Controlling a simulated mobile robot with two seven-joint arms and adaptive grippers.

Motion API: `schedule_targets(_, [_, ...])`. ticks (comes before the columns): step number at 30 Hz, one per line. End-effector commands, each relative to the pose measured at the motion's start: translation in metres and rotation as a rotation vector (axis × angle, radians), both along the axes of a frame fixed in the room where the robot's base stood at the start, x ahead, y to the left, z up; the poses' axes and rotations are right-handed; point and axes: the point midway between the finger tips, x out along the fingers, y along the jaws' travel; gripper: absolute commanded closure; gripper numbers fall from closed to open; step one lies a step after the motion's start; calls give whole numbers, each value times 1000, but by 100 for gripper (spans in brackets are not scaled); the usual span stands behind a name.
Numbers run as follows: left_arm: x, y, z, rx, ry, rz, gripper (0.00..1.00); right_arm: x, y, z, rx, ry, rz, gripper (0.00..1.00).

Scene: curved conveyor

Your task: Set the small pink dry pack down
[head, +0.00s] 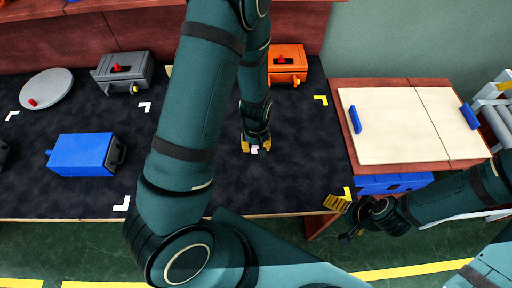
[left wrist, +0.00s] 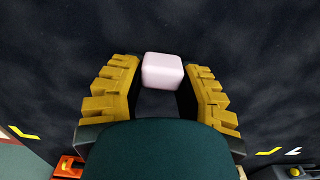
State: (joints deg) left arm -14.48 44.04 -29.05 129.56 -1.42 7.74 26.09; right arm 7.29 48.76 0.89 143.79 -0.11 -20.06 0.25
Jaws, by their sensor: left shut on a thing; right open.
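The small pink dry pack (left wrist: 162,71) is a pale pink block between the yellow fingers of my left gripper (left wrist: 160,85) in the left wrist view. In the head view only a small pale bit of the pack (head: 254,149) shows between the fingertips of my left gripper (head: 254,148). That gripper points down at the dark mat (head: 300,170) and is shut on the pack. I cannot tell whether the pack touches the mat. My right gripper (head: 343,218) is open and empty, off the table's front right corner.
A blue case (head: 82,154), a grey case (head: 124,72) and a round grey disc (head: 46,88) stand on the left. An orange case (head: 287,63) stands behind my left gripper. A pale two-panel board (head: 400,125) is on the right. The mat around the gripper is clear.

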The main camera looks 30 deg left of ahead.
Motion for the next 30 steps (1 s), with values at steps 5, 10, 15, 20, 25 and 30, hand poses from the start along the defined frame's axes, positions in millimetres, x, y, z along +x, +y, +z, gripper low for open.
schedule_targets(5, [0, 0, -11, 0, -1, 0, 84, 1, 0, -4, 0, -2, -1, 4])
schedule_targets(10, [0, 0, -11, 0, -1, 0, 84, 1, 0, -4, 0, -2, -1, 4])
schedule_targets(15, [0, 0, -14, 0, -1, 0, 53, 1, 0, -6, 0, -3, -1, 4])
schedule_targets(20, [0, 0, -14, 0, -1, 0, 39, 1, 0, -6, 0, -3, -1, 4])
schedule_targets(25, [0, 0, -13, 0, -1, 0, 39, 1, 0, -6, 0, -3, -1, 4])
schedule_targets(30, [1, 0, -3, 0, -4, 0, 39, 1, 0, 0, 0, -1, 0, 4])
